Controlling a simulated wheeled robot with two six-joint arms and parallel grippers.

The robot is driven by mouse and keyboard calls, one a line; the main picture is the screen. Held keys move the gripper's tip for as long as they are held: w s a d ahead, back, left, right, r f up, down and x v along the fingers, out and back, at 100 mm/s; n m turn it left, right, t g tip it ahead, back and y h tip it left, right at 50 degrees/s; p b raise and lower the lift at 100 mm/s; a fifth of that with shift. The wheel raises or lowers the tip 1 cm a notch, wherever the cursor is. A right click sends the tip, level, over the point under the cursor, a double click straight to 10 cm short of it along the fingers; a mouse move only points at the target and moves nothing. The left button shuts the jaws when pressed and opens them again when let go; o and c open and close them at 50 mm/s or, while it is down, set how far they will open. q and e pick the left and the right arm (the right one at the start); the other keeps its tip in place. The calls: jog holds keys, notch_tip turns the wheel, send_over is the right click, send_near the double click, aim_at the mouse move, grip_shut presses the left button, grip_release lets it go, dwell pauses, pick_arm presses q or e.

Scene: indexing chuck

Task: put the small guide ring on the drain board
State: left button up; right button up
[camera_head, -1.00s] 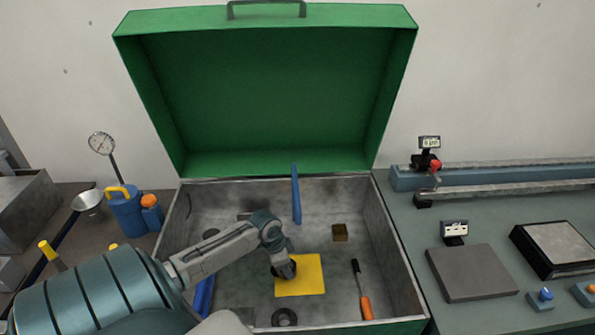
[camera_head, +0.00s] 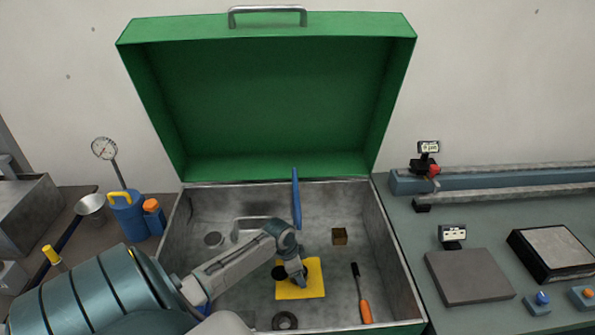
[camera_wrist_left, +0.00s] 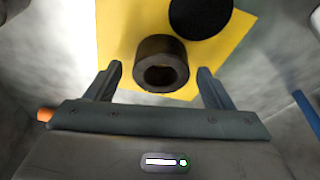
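A small dark ring (camera_wrist_left: 161,65) shows in the left wrist view at the yellow square's edge. It lies between the fingers of my left gripper (camera_wrist_left: 160,75), with a gap on each side. The gripper is open. In the head view my left gripper (camera_head: 299,281) is low over the yellow square (camera_head: 313,291), and the arm hides that ring. A wider dark ring (camera_head: 284,320) lies near the case's front wall. I cannot tell for sure which thing is the drain board; a flat grey plate (camera_head: 468,276) lies on the right bench. My right gripper is not in view.
The open green case (camera_head: 405,270) has high walls around my left gripper. Inside are a black disc (camera_wrist_left: 200,12), an orange-handled tool (camera_head: 365,311), a brown block (camera_head: 339,236) and a blue bar (camera_head: 296,200). A black-framed tray (camera_head: 552,251) stands on the right bench.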

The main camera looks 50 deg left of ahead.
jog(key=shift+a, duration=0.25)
pick_arm(q)
jog(key=shift+r, duration=0.2)
jog(key=shift+s+a+r, duration=0.1)
jog(key=shift+a+r, duration=0.05)
jog(key=shift+r, duration=0.05)
jog(key=b+v, duration=0.2)
jog(key=v, duration=0.9)
jog(key=shift+r+b, duration=0.2)
jog(key=shift+b, duration=0.1)
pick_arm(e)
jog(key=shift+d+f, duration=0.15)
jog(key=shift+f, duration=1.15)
pick_arm(q)
jog(key=shift+a+r, duration=0.1)
